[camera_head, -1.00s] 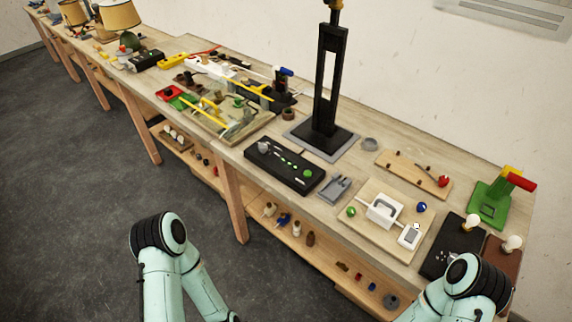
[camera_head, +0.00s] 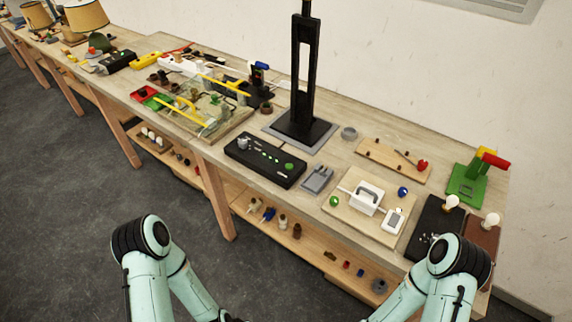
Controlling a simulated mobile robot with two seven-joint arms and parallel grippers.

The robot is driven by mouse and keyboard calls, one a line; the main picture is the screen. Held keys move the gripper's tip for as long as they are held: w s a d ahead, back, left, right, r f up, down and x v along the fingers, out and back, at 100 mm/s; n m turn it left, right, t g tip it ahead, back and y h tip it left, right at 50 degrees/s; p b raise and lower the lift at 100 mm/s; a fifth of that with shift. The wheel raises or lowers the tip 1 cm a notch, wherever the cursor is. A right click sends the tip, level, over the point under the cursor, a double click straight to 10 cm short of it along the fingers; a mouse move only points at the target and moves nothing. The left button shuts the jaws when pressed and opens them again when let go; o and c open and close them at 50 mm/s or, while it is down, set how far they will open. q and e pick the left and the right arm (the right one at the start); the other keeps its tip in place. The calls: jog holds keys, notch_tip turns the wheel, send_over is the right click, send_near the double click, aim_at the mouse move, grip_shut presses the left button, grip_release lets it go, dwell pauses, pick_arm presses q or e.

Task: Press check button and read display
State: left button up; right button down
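A black box (camera_head: 265,160) lies on the bench left of centre. A wooden board (camera_head: 340,212) to the right carries a white handled block (camera_head: 366,197), a green ball-shaped knob (camera_head: 334,201), a blue one (camera_head: 403,191) and a small white unit (camera_head: 393,220) with a grey face. I cannot read any text on it. Both my arms show at the bottom edge, but neither gripper is in view.
A tall black stand (camera_head: 302,90) rises behind the black box. A grey tray (camera_head: 317,179) sits beside the box. Bulbs on dark bases and a green stand with a red handle (camera_head: 495,160) are at the right. Cluttered parts and lamps fill the left bench.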

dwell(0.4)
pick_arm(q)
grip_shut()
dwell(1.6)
